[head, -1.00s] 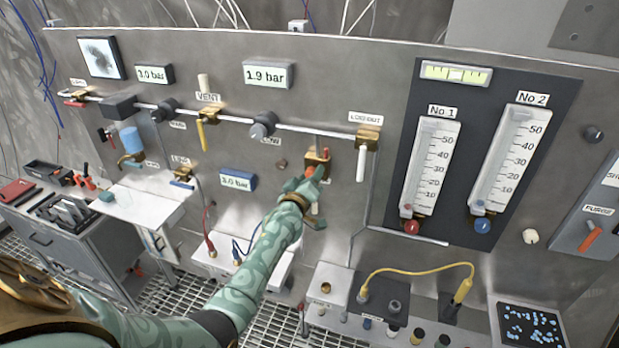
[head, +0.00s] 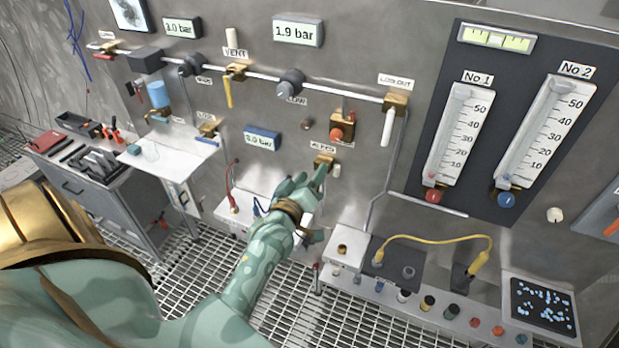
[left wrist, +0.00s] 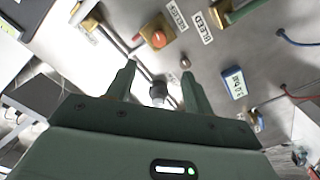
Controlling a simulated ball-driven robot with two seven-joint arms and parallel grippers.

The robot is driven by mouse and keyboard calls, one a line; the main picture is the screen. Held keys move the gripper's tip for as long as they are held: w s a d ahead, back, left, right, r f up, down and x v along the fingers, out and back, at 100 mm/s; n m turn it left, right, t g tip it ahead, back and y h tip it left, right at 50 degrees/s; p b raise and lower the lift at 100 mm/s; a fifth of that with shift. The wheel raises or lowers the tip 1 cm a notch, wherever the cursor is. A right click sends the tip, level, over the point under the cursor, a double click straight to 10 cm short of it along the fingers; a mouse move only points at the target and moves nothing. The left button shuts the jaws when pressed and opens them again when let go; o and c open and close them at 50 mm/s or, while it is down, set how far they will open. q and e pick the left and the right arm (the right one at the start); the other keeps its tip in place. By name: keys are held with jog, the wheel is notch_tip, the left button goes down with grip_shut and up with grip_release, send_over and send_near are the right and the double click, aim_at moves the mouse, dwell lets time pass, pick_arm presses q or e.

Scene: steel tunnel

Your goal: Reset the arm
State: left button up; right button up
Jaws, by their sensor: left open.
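My left gripper (head: 308,182) is in front of the steel panel (head: 330,60), below the valve with the red-orange knob (head: 342,128) and close to a small brass fitting (head: 324,162). In the left wrist view its two green fingers (left wrist: 160,85) are spread apart with nothing between them. Past the fingers that view shows the orange knob (left wrist: 158,39), a bleed label (left wrist: 202,33) and the blue-framed gauge (left wrist: 236,83). In the head view I cannot tell whether a fingertip touches the brass fitting. My right gripper is in neither view.
A low shelf with a yellow cable (head: 440,238) and several coloured caps stands to the lower right. A tool cart (head: 90,180) stands at the left. A white box (head: 232,212) lies behind my left wrist. The grating floor (head: 310,310) shows open below.

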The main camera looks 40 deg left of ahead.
pick_arm(q)
jog(key=shift+s, duration=0.2)
dwell(0.4)
jog(key=s+d+f+m+g+h+b, duration=0.1)
jog(key=s+d+f+m+g+b, duration=0.2)
jog(key=f, duration=0.9)
jog(key=s+d+f+m+g+h+b, duration=0.2)
jog(key=s+d+f+m, duration=0.15)
jog(key=f, duration=0.95)
jog(key=s+d+f+m+g+h+b, duration=0.1)
jog(key=s+d+f+m+g+b, duration=0.2)
jog(key=f, duration=0.9)
jog(key=s+f+m+g+b, duration=0.5)
jog(key=s+f+b, duration=1)
jog(key=s+f, duration=1.7)
jog(key=s+g, duration=0.3)
jog(key=shift+g, duration=0.4)
jog(key=shift+r, duration=0.1)
